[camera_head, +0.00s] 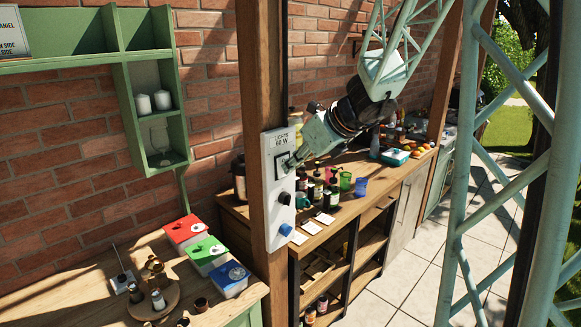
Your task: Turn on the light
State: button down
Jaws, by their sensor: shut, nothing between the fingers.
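A white light panel (277,218) labelled "LIGHTS 60 W" is fixed to the wooden post. A dark-framed switch (283,164) sits in its upper part, with a black knob and a blue knob below. My gripper (290,165) is shut and empty, with its fingertips at the switch; I cannot tell whether they touch it. The fingers partly cover the switch, so its position is hard to read. No lamp is clearly visible.
The wooden post (262,90) stands between two counters. The left counter holds a red box (184,232), a green box (207,253) and a blue box (231,278). Bottles and cups crowd the right counter behind my gripper. A green shelf (155,110) hangs on the brick wall.

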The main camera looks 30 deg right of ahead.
jog(key=shift+s, duration=0.1)
jog(key=s+f+p+v, duration=0.1)
jog(key=v, duration=1.2)
jog(key=shift+s+d+f+p, duration=0.2)
jog(key=shift+p, duration=0.1)
dwell(0.6)
